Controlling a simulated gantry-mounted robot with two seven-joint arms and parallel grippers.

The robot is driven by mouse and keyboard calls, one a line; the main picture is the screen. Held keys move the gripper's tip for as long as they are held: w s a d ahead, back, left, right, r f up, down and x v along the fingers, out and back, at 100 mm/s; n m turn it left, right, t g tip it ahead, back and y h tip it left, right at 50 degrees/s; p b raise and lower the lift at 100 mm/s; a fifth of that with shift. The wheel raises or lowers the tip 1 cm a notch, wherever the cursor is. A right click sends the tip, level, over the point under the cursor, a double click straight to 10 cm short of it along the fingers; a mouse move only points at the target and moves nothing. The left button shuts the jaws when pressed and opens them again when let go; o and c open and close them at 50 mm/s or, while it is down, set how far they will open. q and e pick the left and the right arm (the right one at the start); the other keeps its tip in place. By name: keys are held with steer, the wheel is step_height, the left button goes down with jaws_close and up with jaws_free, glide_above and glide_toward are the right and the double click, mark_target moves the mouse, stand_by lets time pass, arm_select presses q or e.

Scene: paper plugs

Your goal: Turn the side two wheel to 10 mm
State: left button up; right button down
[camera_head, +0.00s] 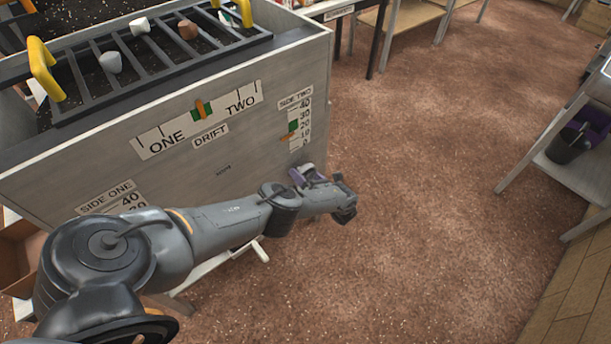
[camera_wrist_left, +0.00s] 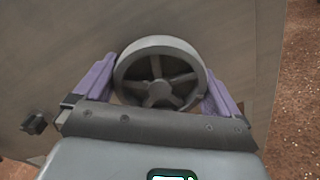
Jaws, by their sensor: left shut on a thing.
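The side two wheel (camera_wrist_left: 160,92) is a grey spoked wheel on the machine's wooden wall, seen in the left wrist view. My left gripper (camera_wrist_left: 158,80) has its purple fingers on either side of the rim, shut on it. In the head view my left gripper (camera_head: 308,174) is at the right end of the wall, below the side two scale (camera_head: 296,122); the wheel is hidden there. An orange pointer (camera_head: 288,137) lies on that scale near the 10 mark, below a green patch (camera_head: 293,126). The exact reading is too small to tell. My right gripper is not in view.
A drift scale (camera_head: 198,118) and a side one scale (camera_head: 107,197) are on the same wall. A black grate (camera_head: 150,65) with yellow handles lies on top. A small dark knob (camera_wrist_left: 35,122) is left of the wheel. Open brown floor (camera_head: 430,190) lies to the right.

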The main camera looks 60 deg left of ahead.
arm_select(q)
steer(key=shift+m, duration=1.2)
steer(key=o, duration=0.6)
steer(key=shift+d, duration=0.15)
steer(key=d, duration=0.3)
steer(key=w+d, duration=0.1)
steer(key=d, duration=0.6)
steer(key=shift+w+d, duration=0.2)
steer(key=shift+w, duration=0.15)
